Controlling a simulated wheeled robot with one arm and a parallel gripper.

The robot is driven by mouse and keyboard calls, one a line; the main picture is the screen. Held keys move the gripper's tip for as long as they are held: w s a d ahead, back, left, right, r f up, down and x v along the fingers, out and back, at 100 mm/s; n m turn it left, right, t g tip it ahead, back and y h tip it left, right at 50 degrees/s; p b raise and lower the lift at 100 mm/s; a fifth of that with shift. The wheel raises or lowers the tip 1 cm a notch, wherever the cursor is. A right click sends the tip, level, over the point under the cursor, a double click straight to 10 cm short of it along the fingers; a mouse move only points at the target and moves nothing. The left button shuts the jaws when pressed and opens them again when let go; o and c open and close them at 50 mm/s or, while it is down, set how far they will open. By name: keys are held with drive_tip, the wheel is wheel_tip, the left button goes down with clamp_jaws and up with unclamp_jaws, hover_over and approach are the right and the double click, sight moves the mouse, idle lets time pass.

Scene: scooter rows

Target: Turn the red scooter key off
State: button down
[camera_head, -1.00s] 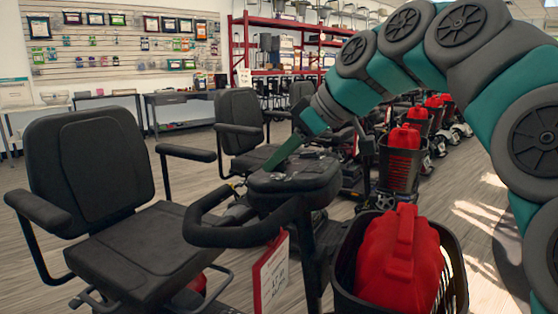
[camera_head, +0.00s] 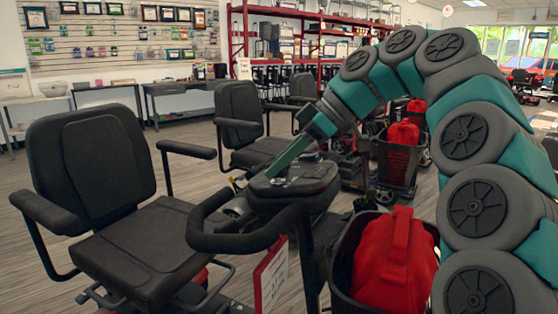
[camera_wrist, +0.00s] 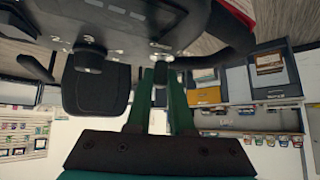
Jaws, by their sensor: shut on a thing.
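The nearest scooter has a black control console (camera_head: 305,178) with a loop handlebar (camera_head: 240,238), a black seat and a red-and-white tag (camera_head: 271,275). My gripper (camera_head: 272,174) reaches down onto the left part of the console top. In the wrist view its green fingers (camera_wrist: 160,74) are shut on a small greyish key (camera_wrist: 160,72) at the console's edge. The fingers hide most of the key, so its turned position cannot be told.
A black basket (camera_head: 338,270) with a red container (camera_head: 397,255) sits at the scooter's front, close to my arm. More scooters stand behind in a row. Wall displays (camera_head: 120,35) and red shelving (camera_head: 300,30) are at the back. Open floor lies at the left.

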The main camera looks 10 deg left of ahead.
drive_tip(key=c, duration=0.8)
unclamp_jaws()
drive_tip(key=shift+f+b, duration=0.1)
drive_tip(key=shift+b, duration=0.25)
